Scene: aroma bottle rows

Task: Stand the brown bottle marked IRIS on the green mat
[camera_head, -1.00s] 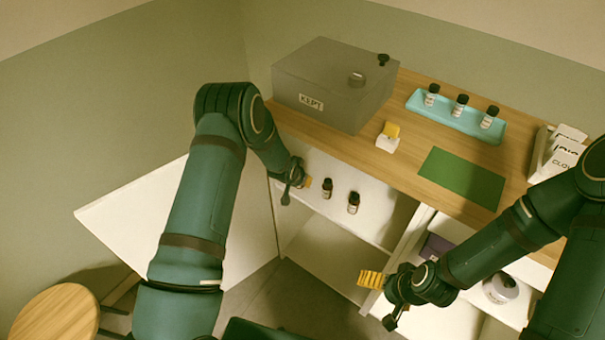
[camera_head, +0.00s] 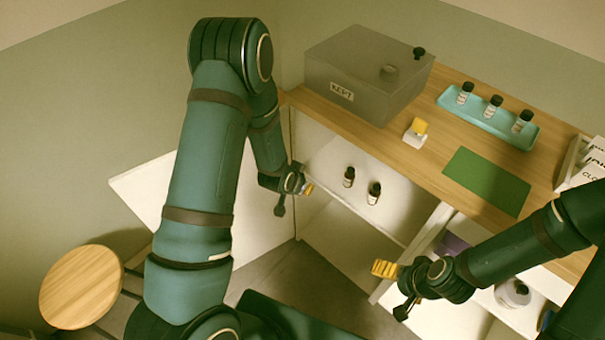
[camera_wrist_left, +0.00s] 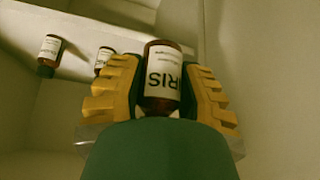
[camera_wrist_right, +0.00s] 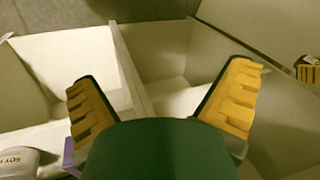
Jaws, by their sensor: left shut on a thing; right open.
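The brown bottle marked IRIS is between the fingers of my left gripper (camera_head: 307,189). In the left wrist view the bottle (camera_wrist_left: 162,78) shows upside down in the picture, with the letters RIS readable on its white label. My left gripper is shut on it, just outside the open cabinet compartment. The bottle is not clear in the head view. The green mat (camera_head: 487,181) lies bare on the wooden top, right of the compartment. My right gripper (camera_head: 384,269) is open and empty in front of the cabinet.
Two brown bottles (camera_head: 349,177) (camera_head: 374,193) stand on the shelf. On the top are a grey KEPT box (camera_head: 360,85), a yellow-topped white block (camera_head: 415,134), and a teal tray (camera_head: 482,126) with three bottles. A stool (camera_head: 80,286) stands left. The open cabinet door (camera_head: 145,187) is behind my left arm.

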